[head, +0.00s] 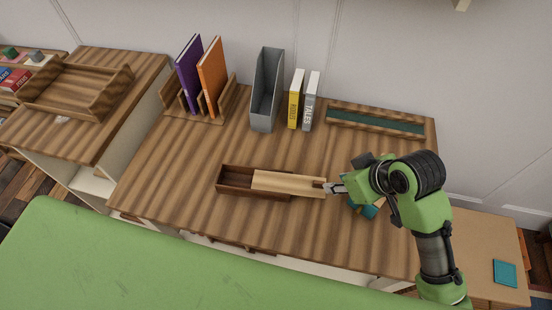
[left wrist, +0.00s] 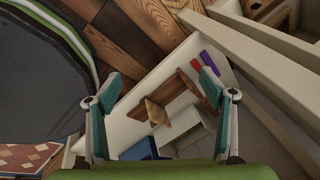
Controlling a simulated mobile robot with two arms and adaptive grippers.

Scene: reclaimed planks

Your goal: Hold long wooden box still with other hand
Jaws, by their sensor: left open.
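The long wooden box (head: 232,182) lies on the striped wooden desk in the head view, dark brown with its left end open. A pale wooden lid (head: 285,183) covers its right part and sticks out past its right end. My right gripper (head: 328,187) is at the lid's right end, its fingers closed around a small dark tab there. My left gripper (left wrist: 160,86) shows only in the left wrist view, open and empty, away from the box. The box is not in the left wrist view.
Books in a wooden rack (head: 215,112), a grey file holder (head: 265,92), a yellow book (head: 296,98) and a green-lined tray (head: 372,121) stand along the back. The desk left of the box is clear.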

